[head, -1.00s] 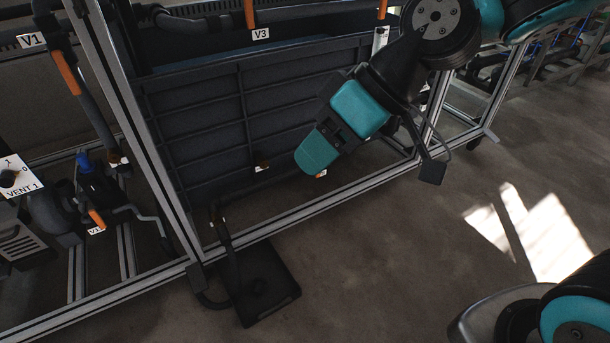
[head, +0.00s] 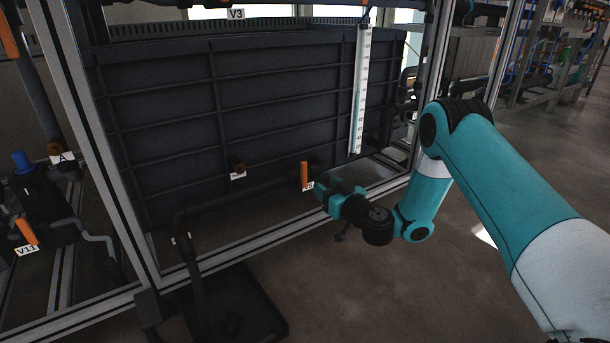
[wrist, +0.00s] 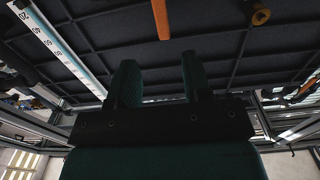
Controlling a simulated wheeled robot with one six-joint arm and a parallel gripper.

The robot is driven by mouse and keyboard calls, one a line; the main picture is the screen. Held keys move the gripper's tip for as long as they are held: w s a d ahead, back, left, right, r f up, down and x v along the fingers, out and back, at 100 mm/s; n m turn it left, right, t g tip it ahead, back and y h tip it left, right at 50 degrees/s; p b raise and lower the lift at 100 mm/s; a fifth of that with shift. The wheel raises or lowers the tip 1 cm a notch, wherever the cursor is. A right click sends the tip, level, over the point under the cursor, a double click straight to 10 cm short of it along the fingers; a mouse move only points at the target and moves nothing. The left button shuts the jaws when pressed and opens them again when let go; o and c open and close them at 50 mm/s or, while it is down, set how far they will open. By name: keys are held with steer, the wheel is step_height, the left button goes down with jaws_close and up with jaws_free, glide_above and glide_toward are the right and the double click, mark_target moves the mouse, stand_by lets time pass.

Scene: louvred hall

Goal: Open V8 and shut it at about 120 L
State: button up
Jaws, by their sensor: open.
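An orange valve handle (head: 304,175) stands upright at the low front of the dark tank (head: 150,130). The label under it is partly hidden by my gripper, so I cannot read it as V8 for certain. My gripper (head: 320,188) is just right of the handle, apart from it as far as I can see. In the wrist view my gripper (wrist: 160,82) has its two fingers apart with nothing between them, and the orange handle (wrist: 160,18) shows beyond the gap. A white level scale (head: 360,90) hangs on the tank's front; its liquid level is not readable.
A metal frame rail (head: 280,236) runs below the tank, with a post at left. A dark pipe (head: 230,203) runs low along the tank. A brown knob (head: 238,168) sits left of the handle. Valve V11 (head: 27,232) is at far left. Open floor lies at right.

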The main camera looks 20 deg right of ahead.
mark_target(306, 171)
steer(key=w+p, duration=0.1)
steer(key=p, duration=0.3)
steer(key=w+a+r+p, duration=0.1)
steer(key=p, duration=0.4)
steer(key=shift+w, duration=0.15)
steer(key=x, duration=0.2)
steer(key=b+x, duration=0.1)
steer(key=x, duration=0.1)
steer(key=f+b+x, duration=0.1)
steer(key=x, duration=0.1)
steer(key=shift+w+a, duration=0.15)
steer(key=shift+w, duration=0.2)
steer(key=shift+s, duration=0.1)
steer(key=shift+w+r, duration=0.1)
steer(key=shift+w, duration=0.3)
jaws_close()
stand_by(0.4)
